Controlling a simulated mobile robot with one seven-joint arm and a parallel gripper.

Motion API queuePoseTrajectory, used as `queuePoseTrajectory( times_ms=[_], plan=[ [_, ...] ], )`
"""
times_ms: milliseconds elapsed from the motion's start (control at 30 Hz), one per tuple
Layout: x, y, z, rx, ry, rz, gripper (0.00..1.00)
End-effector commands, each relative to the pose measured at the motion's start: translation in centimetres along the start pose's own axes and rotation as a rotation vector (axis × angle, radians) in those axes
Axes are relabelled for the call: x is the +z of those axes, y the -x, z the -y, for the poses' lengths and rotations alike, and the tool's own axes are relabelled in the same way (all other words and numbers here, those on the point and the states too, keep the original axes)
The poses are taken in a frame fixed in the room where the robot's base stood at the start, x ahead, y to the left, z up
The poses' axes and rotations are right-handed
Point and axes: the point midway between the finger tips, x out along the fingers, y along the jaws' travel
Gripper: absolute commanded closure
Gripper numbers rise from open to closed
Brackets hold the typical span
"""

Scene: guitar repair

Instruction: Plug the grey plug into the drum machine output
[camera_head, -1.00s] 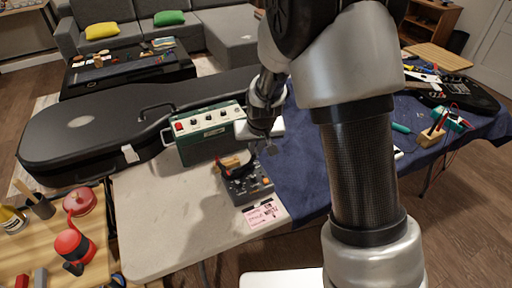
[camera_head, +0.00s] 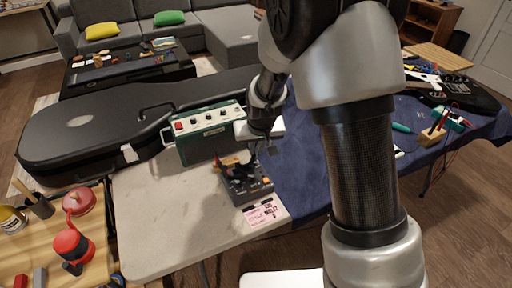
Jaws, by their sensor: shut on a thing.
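The drum machine (camera_head: 243,186) appears to be the small dark box with knobs and coloured buttons on the pale tabletop, near the blue cloth. My gripper (camera_head: 268,150) points down just above and behind its far right edge, partly hidden by my own wrist. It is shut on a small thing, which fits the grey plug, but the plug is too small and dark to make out. A gap or contact between the plug and the drum machine's output cannot be told from this view.
A green amplifier box (camera_head: 208,133) stands close behind and left of the drum machine. A pink note (camera_head: 264,213) lies in front of it. A black guitar case (camera_head: 75,135) lies behind.

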Motion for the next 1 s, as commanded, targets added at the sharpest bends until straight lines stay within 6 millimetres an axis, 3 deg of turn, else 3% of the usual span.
queuePoseTrajectory(
  times_ms=[1000],
  plan=[
    [0.7,-1.8,0.0,0.000,0.000,0.000,1.00]
  ],
)
